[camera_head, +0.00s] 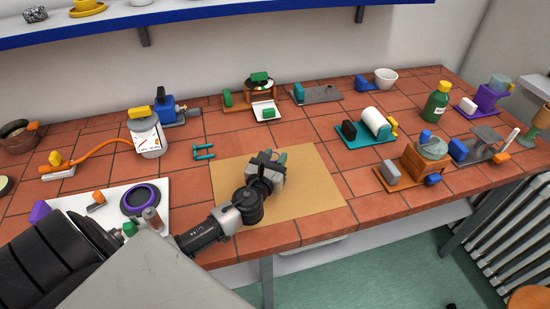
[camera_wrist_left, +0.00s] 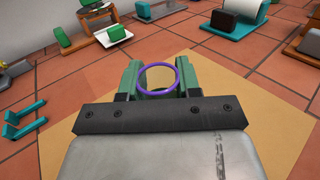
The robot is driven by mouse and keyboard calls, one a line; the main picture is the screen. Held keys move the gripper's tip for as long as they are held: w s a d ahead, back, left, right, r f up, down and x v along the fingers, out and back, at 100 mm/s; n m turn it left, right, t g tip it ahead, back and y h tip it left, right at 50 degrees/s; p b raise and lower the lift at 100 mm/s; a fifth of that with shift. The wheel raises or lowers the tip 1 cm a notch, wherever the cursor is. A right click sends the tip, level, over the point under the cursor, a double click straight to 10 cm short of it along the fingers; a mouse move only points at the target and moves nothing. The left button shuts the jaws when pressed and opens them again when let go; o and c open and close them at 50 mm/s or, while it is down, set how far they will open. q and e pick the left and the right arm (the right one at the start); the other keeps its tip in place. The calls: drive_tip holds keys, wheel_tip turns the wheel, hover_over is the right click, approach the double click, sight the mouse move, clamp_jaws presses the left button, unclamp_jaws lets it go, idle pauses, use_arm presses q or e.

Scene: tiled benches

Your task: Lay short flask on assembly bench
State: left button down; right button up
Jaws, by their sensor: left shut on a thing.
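My left gripper (camera_head: 273,158) is over the tan mat (camera_head: 310,190) on the tiled assembly bench (camera_head: 390,202). In the left wrist view, its green fingertips (camera_wrist_left: 160,77) are closed on the two sides of a thing with a round purple rim (camera_wrist_left: 160,93). I take this to be the short flask; its body is mostly hidden by the gripper. In the head view the hand hides it, so I cannot tell whether it touches the mat. My right gripper is not in view.
A teal bracket (camera_head: 204,152) lies left of the mat. A white jar (camera_head: 147,137) with an orange hose stands further left. A teal board with a white roll (camera_head: 376,122) and a wooden block (camera_head: 424,163) stand to the right. Bare mat surrounds the hand.

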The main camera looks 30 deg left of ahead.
use_arm(q)
drive_tip(key=c, duration=0.8)
unclamp_jaws()
drive_tip(key=shift+r, duration=0.1)
drive_tip(key=b+v, duration=0.1)
drive_tip(key=v, duration=1)
drive_tip(key=shift+b, duration=0.4)
drive_tip(key=shift+s+d, duration=0.15)
drive_tip(key=shift+s, duration=0.35)
